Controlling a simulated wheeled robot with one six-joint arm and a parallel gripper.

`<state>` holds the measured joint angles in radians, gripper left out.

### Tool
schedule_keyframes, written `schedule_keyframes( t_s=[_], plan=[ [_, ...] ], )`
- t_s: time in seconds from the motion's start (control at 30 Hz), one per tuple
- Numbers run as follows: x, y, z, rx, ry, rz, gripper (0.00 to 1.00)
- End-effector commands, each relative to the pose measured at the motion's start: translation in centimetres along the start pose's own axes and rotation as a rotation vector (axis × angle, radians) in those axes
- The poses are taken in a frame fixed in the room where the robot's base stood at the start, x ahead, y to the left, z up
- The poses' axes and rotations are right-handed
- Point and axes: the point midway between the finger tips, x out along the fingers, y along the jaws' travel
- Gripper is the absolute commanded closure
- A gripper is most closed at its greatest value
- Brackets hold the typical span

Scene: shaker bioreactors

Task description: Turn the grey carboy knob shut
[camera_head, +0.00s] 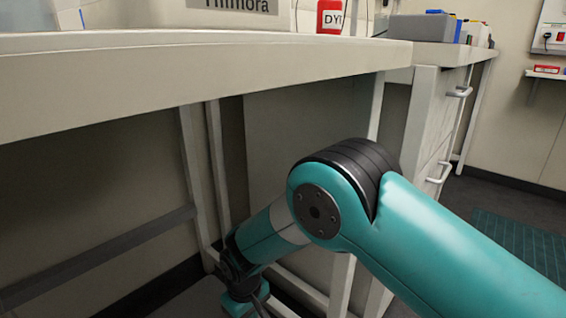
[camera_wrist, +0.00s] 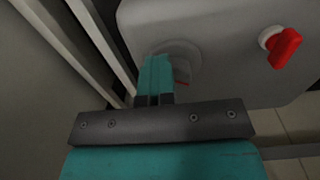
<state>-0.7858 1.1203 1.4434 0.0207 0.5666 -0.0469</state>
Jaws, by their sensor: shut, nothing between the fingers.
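In the wrist view my gripper (camera_wrist: 157,76) has its teal fingers together. The fingertips are in front of a round grey fitting (camera_wrist: 186,58) on a grey, round-cornered body (camera_wrist: 220,35), seemingly the carboy. A small red sliver (camera_wrist: 183,83) shows just right of the fingers; most of that part is hidden behind them. Whether the fingers touch it I cannot tell. A red knob (camera_wrist: 285,46) on a pale round base sits at the upper right of the same body, clear of the fingers. In the head view the carboy and my fingertips are not visible.
In the head view a long bench (camera_head: 190,80) spans above my arm, with pale legs (camera_head: 203,180) below it. A drawer cabinet (camera_head: 430,130) stands to the right. In the wrist view pale uprights (camera_wrist: 100,45) are close left of the fingers.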

Motion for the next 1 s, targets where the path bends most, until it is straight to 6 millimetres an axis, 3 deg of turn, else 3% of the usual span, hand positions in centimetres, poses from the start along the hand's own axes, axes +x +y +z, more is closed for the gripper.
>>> schedule_keyframes(
  t_s=[0.03, 1.0],
  plan=[
    [1.1, -1.6, 0.5, -0.035, -0.012, -0.023, 1.00],
    [1.3, -2.8, 0.6, -0.032, -0.017, -0.023, 1.00]
  ],
)
